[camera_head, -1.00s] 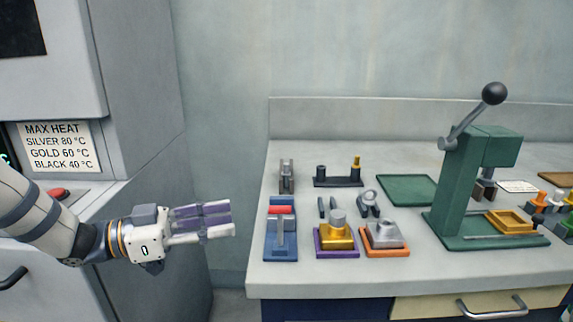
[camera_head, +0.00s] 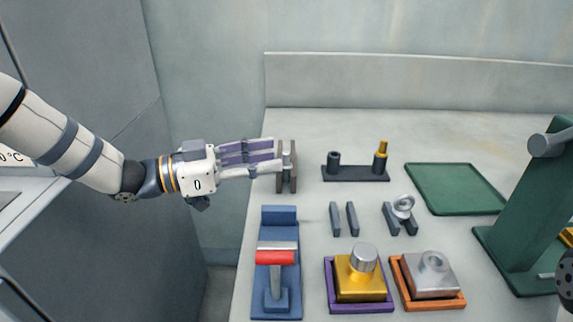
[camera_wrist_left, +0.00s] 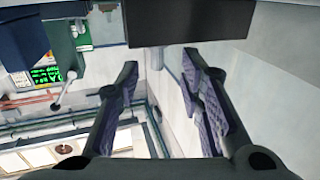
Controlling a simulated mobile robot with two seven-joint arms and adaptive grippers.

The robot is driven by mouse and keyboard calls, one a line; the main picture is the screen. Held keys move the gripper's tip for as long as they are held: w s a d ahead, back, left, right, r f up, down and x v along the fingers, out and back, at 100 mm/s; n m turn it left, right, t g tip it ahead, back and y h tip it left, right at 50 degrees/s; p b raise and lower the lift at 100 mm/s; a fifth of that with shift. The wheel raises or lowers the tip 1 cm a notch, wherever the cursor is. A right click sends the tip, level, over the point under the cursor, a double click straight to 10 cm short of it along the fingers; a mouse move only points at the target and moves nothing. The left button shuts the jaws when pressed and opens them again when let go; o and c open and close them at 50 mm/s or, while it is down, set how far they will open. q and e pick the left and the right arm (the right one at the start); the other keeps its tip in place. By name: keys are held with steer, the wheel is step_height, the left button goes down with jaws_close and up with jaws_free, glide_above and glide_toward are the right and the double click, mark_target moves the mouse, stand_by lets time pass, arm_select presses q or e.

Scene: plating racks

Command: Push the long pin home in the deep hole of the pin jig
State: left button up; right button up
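The pin jig (camera_head: 343,174) looks to be the dark bar with two upright posts on the bench. A gold pin (camera_head: 382,149) stands upright in its right post, with its upper part showing above the rim. The left post (camera_head: 334,160) shows no gold. My left gripper (camera_head: 275,158) is left of the jig, with its fingertips at a grey slotted stand (camera_head: 292,168); I cannot tell whether they touch. My right gripper is not in view.
In front stand a blue fixture with a red bar (camera_head: 276,258), a purple tray (camera_head: 330,280) with a gold block and an orange tray (camera_head: 401,286) with a silver block. A green mat (camera_head: 455,188) and green press (camera_head: 535,210) are to the right. The bench behind is clear.

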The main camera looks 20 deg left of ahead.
mark_target(285, 153)
arm_select(q)
steer(key=x, duration=0.4)
steer(key=shift+d+r, duration=0.2)
steer(key=shift+r, duration=0.05)
steer(key=shift+s, duration=0.1)
jaws_close()
steer(key=shift+r, duration=0.15)
